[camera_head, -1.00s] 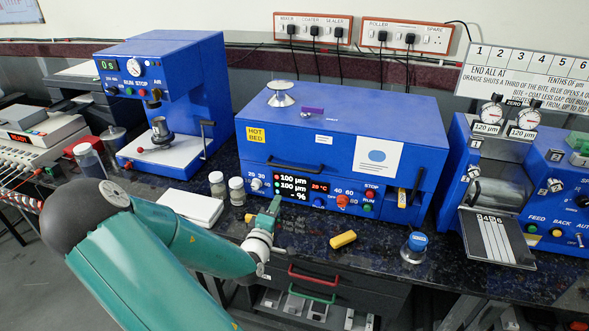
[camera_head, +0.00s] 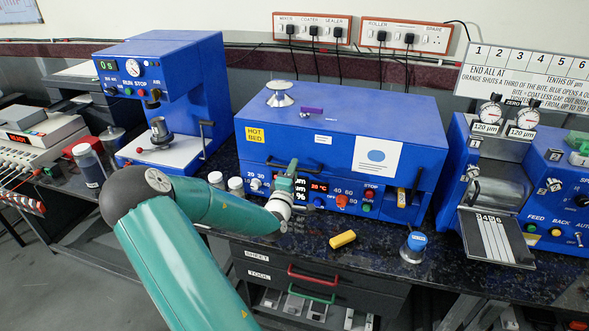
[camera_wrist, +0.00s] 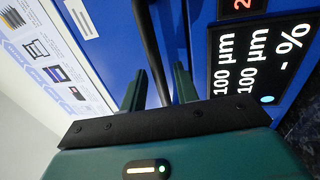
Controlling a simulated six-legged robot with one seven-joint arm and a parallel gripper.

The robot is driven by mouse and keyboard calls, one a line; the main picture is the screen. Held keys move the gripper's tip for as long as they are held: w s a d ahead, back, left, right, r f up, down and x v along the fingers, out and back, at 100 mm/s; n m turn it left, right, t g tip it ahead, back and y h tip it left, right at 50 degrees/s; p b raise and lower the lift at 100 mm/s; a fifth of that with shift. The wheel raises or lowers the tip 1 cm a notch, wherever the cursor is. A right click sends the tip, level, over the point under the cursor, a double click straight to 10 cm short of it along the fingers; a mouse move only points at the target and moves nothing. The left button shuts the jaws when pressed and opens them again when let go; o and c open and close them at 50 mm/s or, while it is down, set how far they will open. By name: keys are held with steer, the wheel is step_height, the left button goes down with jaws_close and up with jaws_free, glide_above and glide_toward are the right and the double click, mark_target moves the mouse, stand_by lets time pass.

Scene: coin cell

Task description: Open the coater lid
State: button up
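The coater is the wide blue box in the middle of the head view, with a yellow HOT BED label. Its blue lid (camera_head: 375,112) is down. A dark bar handle (camera_head: 273,162) crosses its front, partly hidden by my gripper (camera_head: 292,165). In the wrist view, the handle (camera_wrist: 149,45) runs down between my two green fingers (camera_wrist: 158,88). The fingers stand apart with gaps showing beside the bar, so my gripper is open around it. The coater's black display (camera_wrist: 255,65) is right of the fingers.
A metal knob (camera_head: 281,95) and a purple piece (camera_head: 312,110) are on the lid. Small jars (camera_head: 236,186) stand at its front left. Blue machines flank the coater.

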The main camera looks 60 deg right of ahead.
steer(key=shift+w+d+r, duration=0.1)
steer(key=shift+d, duration=0.5)
jaws_close()
